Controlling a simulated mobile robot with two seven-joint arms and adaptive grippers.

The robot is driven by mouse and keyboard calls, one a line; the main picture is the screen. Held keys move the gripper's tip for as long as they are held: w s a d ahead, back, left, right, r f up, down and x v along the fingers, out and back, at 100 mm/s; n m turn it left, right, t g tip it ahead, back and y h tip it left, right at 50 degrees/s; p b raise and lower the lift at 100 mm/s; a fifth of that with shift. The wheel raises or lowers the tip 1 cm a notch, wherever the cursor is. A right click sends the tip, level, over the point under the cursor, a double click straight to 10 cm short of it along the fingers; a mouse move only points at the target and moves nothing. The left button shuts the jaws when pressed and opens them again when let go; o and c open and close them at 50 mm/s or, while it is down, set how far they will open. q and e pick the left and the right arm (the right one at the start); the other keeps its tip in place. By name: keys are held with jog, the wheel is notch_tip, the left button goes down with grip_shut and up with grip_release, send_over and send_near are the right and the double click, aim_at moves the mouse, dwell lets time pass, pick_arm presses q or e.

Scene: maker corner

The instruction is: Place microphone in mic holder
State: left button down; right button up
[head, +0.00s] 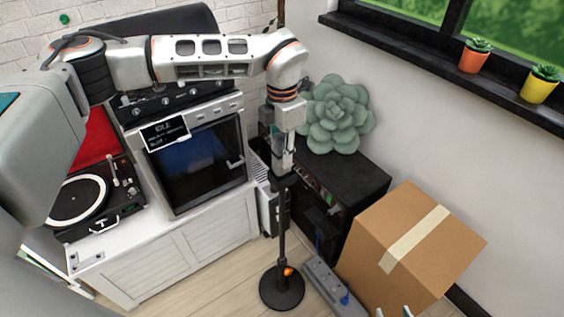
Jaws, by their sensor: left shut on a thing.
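My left gripper (283,165) points down at the top of a black microphone stand (282,240). It is shut on a dark thing, which looks like the microphone; the fingers hide most of it. The mic holder at the stand's top is hidden behind or just below the fingers, so I cannot tell whether the microphone touches it. The stand is upright on a round black base (268,292) on the floor. My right gripper (394,312) shows only as two pale fingertips, apart, at the bottom edge.
A cardboard box (420,245) stands right of the stand, with a power strip (328,288) between. Behind are a black cabinet (362,185) and a succulent (338,115). A white cabinet (175,245) bears a turntable (80,200) and a glass-fronted machine (200,160).

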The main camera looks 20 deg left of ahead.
pick_arm(q)
jog(key=shift+f, duration=1.75)
jog(key=shift+f, duration=0.1)
jog(key=c, duration=1.7)
grip_release()
notch_tip(320, 180, up, 12)
jog(key=shift+r+b, duration=0.1)
jog(key=shift+b, duration=0.3)
